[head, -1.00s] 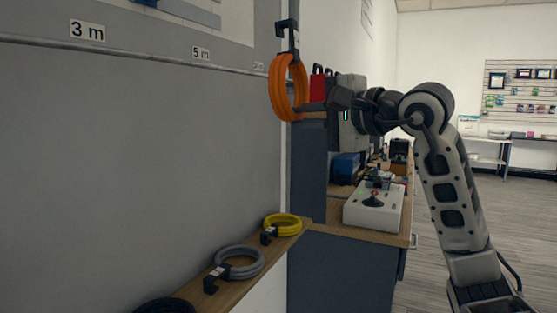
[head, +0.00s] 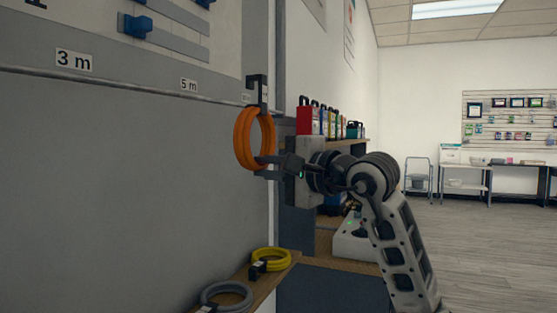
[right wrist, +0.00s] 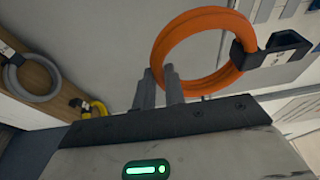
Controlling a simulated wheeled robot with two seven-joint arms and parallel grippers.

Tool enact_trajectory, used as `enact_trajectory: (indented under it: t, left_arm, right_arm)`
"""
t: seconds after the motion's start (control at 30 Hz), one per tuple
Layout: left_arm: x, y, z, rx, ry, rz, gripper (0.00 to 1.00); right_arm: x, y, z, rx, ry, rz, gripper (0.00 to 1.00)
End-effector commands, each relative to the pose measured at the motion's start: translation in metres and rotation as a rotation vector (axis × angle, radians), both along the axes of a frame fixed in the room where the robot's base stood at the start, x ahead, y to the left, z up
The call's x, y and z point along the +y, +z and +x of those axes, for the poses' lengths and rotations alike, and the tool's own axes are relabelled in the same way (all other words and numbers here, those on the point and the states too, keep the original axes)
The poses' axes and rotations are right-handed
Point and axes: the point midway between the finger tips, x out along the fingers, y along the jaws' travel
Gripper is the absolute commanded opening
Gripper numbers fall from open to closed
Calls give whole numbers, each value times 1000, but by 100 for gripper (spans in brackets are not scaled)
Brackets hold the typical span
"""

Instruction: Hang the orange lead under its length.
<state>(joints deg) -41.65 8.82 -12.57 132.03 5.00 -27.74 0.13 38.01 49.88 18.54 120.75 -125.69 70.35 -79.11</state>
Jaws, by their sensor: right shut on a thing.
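The orange lead (head: 241,140) is a coiled ring with a black clip (head: 257,92) on top, held off the shelf near the right end of the grey wall panel. My right gripper (head: 266,167) is shut on the ring's lower right side. In the right wrist view the orange lead (right wrist: 213,82) stands beyond the fingertips (right wrist: 161,86), its clip (right wrist: 270,52) to the right. Length labels 3 m (head: 74,61) and 5 m (head: 188,85) are on the panel; a third label (head: 246,98) is partly hidden behind the clip. My left gripper is not in view.
A yellow lead (head: 270,261) and a grey lead (head: 226,293) lie on a wooden shelf (head: 258,283) below. Blue pegs (head: 136,25) sit on grey rails above the labels. A wooden bench with several coloured cases (head: 307,118) stands right of the panel. Open floor lies at right.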

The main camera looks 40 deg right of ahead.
Motion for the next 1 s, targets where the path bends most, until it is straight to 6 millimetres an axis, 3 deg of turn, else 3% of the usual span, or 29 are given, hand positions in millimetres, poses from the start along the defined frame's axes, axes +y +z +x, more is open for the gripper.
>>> enact_trajectory:
  t: [1.0]
  left_arm:
    - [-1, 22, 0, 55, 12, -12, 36]
  right_arm:
    - [32, 4, 75, -4, 2, 1, 0]
